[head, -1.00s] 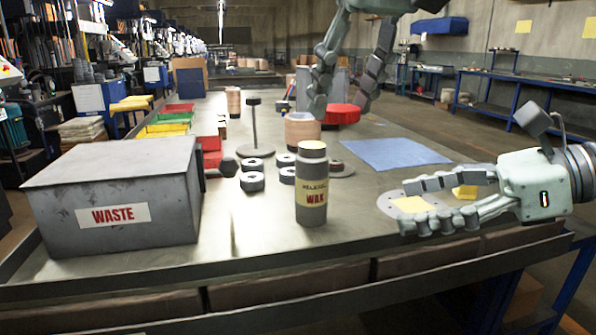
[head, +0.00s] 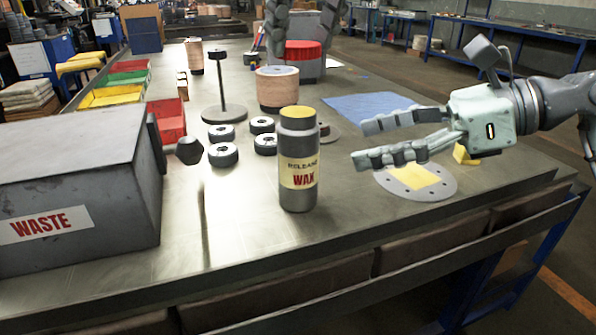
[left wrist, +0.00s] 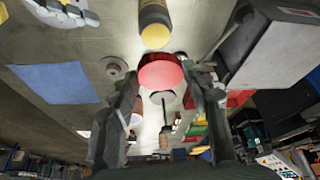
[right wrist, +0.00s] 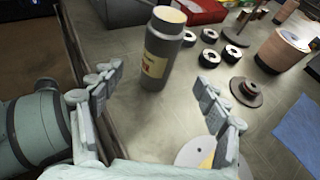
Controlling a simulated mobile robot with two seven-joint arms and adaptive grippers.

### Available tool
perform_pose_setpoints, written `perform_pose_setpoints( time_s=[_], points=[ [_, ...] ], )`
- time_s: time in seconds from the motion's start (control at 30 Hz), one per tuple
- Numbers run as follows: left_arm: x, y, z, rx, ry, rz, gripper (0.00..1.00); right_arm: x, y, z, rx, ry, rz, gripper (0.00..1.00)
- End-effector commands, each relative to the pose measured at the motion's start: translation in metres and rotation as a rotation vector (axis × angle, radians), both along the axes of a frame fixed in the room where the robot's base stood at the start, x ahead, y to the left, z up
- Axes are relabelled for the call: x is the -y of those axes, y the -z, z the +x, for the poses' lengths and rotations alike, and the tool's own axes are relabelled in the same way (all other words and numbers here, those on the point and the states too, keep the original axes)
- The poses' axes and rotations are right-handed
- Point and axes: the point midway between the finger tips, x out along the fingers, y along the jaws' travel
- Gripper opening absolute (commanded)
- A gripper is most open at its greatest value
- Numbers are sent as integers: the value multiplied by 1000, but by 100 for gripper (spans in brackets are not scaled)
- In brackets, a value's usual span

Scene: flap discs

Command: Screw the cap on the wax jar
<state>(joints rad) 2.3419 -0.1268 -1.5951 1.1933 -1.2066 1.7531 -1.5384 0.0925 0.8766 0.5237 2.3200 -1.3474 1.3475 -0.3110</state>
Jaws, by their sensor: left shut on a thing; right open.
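The grey wax jar (head: 299,160), with a yellow label and a pale yellow top, stands upright and uncapped near the table's front. My left gripper (head: 303,28) is shut on the red cap (head: 303,50), held beyond the jar; the cap also shows between the fingers in the left wrist view (left wrist: 160,72). My right gripper (head: 365,142) is open and empty, to the right of the jar and apart from it, its fingers pointing at it. In the right wrist view the jar (right wrist: 160,55) stands beyond the spread fingertips.
A grey WASTE box (head: 80,190) stands left of the jar. A round plate (head: 440,185) lies under my right gripper, a blue cloth (head: 370,105) beyond.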

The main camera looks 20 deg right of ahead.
Motion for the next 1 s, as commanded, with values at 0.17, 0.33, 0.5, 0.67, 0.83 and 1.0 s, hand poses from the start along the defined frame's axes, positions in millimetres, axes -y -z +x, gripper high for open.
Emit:
perform_pose_setpoints(
  time_s=[0.17, 0.33, 0.5, 0.67, 0.83, 1.0],
  points=[
    [0, 0, 0, 0, 0, 0, 36, -23, 11, 15, 2, -3, 0, 75],
    [0, 0, 0, 0, 0, 0, 36, -48, 23, 32, 3, -3, 2, 75],
    [0, 0, 0, 0, 0, 0, 36, -69, 33, 47, 2, -1, 2, 75],
    [0, 0, 0, 0, 0, 0, 36, -80, 40, 55, 2, 1, 1, 75],
    [0, 0, 0, 0, 0, 0, 36, -84, 42, 58, 1, 0, 0, 75],
    [0, 0, 0, 0, 0, 0, 36, -84, 42, 58, 1, 1, -1, 75]
  ],
)
